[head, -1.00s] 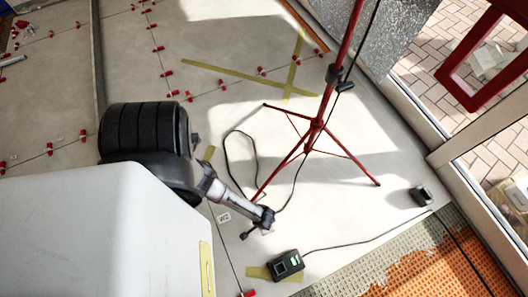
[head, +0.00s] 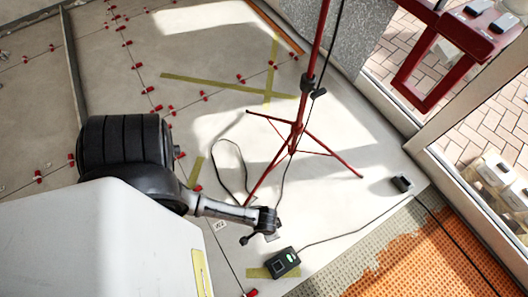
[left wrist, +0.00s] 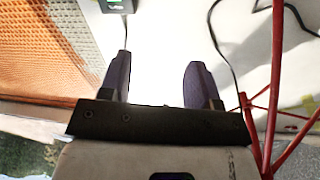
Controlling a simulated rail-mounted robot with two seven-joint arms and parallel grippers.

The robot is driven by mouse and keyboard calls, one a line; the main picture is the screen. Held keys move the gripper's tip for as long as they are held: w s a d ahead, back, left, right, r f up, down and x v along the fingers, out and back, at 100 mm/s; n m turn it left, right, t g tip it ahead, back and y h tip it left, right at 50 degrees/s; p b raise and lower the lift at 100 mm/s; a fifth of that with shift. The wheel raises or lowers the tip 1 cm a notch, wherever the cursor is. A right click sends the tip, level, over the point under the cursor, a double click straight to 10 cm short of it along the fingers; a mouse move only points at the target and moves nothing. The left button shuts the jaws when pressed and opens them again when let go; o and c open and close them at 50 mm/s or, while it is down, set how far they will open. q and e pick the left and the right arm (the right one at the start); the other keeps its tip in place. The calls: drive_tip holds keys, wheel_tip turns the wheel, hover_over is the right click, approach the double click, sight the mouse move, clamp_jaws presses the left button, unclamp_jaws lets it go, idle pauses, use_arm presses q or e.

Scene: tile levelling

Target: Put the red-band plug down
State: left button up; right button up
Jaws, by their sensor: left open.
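My left gripper (head: 262,224) hangs over the pale tile floor, between the red tripod and a black box with a green light (head: 285,262). In the left wrist view its two dark fingers (left wrist: 158,86) stand apart, with only bright floor visible between them. I cannot make out a plug with a red band in either view. A dark cable runs up from behind the left finger to a dark box (left wrist: 118,5) at the top edge. My right gripper is in neither view.
The red tripod (head: 297,128) stands close by, with cables looping on the floor around its legs. A small black block (head: 402,184) lies to the right. Orange, partly covered matting (head: 440,255) fills the lower right. Red tile clips (head: 203,96) line the joints.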

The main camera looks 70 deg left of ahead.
use_arm(q)
drive_tip(key=a+r+m+t, duration=0.1)
drive_tip(key=a+r, duration=0.1)
drive_tip(key=r, duration=1)
drive_tip(key=a+r+m+t, duration=0.1)
drive_tip(key=a+r+m, duration=0.1)
drive_tip(key=r, duration=1)
drive_tip(key=shift+s+a+r+t+y, duration=0.2)
drive_tip(key=shift+s+a+t+y, duration=0.1)
drive_tip(key=shift+s+a+y, duration=0.1)
drive_tip(key=shift+d, duration=0.1)
